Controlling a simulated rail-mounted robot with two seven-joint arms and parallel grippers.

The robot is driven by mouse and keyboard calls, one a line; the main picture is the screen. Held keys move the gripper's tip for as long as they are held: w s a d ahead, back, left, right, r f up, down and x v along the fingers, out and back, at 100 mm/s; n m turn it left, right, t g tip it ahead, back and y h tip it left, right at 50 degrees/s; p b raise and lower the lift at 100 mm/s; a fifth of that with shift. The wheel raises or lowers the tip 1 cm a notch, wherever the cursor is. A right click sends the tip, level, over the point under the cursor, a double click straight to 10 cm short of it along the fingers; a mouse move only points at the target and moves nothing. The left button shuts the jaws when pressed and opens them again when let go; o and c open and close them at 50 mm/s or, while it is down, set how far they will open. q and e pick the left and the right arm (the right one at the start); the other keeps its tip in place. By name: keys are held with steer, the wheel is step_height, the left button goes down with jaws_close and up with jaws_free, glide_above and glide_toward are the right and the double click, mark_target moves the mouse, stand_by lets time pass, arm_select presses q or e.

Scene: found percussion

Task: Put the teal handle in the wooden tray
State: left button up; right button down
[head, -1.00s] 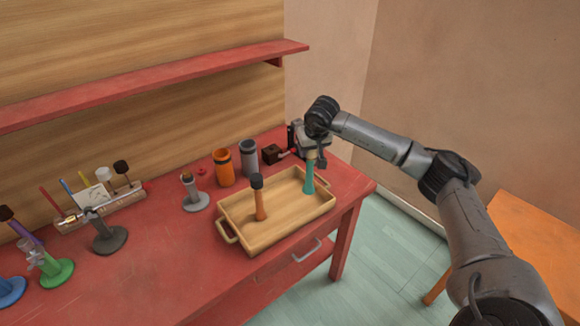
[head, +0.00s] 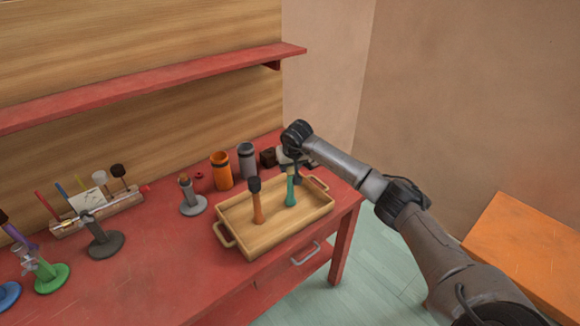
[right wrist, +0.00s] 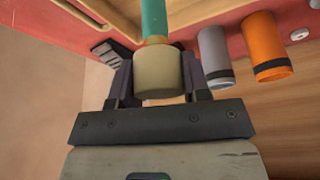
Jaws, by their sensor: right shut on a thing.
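The teal handle (head: 291,190) is upright over the floor of the wooden tray (head: 248,245), inside its rim. I cannot tell whether its lower end touches the tray. My right gripper (head: 291,167) is at its top end. In the right wrist view, the gripper (right wrist: 158,78) is shut on the pale round end, and the teal shaft (right wrist: 154,18) extends away from it. My left gripper is out of view.
An orange handle with a dark top (head: 258,206) stands in the tray, left of the teal one. An orange can (head: 221,172) and a grey can (head: 247,161) stand behind the tray. A grey stand (head: 193,205) is to its left. A red shelf (head: 150,83) runs above.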

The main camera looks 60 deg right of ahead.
steer(key=shift+d, duration=0.1)
steer(key=c, duration=0.6)
jaws_free()
steer(key=shift+f, duration=0.1)
steer(key=shift+p+v, duration=0.85)
steer(key=shift+v, duration=5.25)
